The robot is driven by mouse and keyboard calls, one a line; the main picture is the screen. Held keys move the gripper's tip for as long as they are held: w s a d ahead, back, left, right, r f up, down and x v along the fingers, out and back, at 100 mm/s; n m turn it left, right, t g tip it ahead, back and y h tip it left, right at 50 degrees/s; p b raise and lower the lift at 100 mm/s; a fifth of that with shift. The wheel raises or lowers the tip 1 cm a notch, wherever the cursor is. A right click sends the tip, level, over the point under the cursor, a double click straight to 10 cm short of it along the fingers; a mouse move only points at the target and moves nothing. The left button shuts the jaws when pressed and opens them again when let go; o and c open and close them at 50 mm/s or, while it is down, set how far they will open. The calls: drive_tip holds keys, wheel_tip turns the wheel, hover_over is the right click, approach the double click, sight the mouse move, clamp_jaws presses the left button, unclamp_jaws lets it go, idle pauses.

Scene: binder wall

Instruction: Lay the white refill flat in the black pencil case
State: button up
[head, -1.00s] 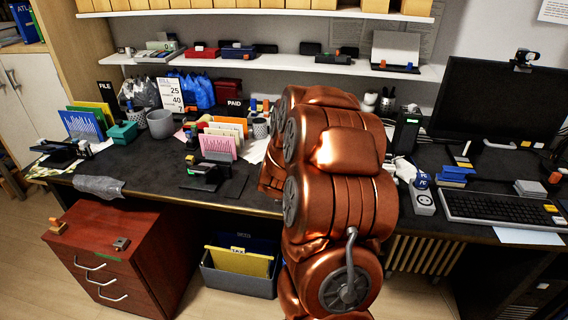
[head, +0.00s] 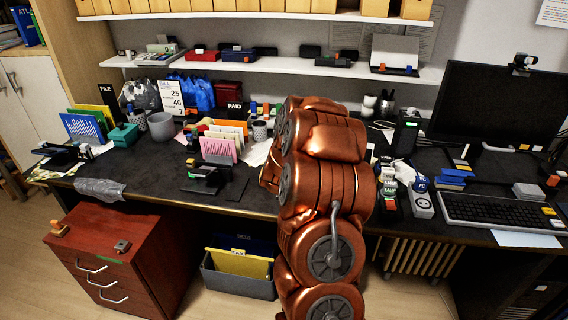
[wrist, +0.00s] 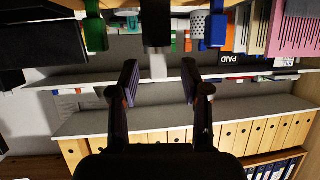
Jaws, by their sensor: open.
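My gripper (wrist: 159,82) is open and empty in the wrist view, its two dark fingers apart. Between and beyond the fingertips is a short white piece (wrist: 158,66) at the end of a black upright body; it may be the white refill, but I cannot be sure. It does not touch the fingers. In the head view my arm hides the gripper and what is in front of it. A dark case (head: 310,51) lies on the wall shelf; I cannot tell whether it is the black pencil case.
In the wrist view, seen upside down, a green item (wrist: 95,32), a dotted cup (wrist: 197,30) and a blue item (wrist: 217,27) stand close by. The shelf (head: 275,66) runs above the desk. A monitor (head: 500,100) and keyboard (head: 500,208) stand on the right.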

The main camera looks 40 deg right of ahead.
drive_tip(key=shift+x, duration=0.75)
drive_tip(key=shift+r, duration=0.1)
drive_tip(key=c, duration=0.9)
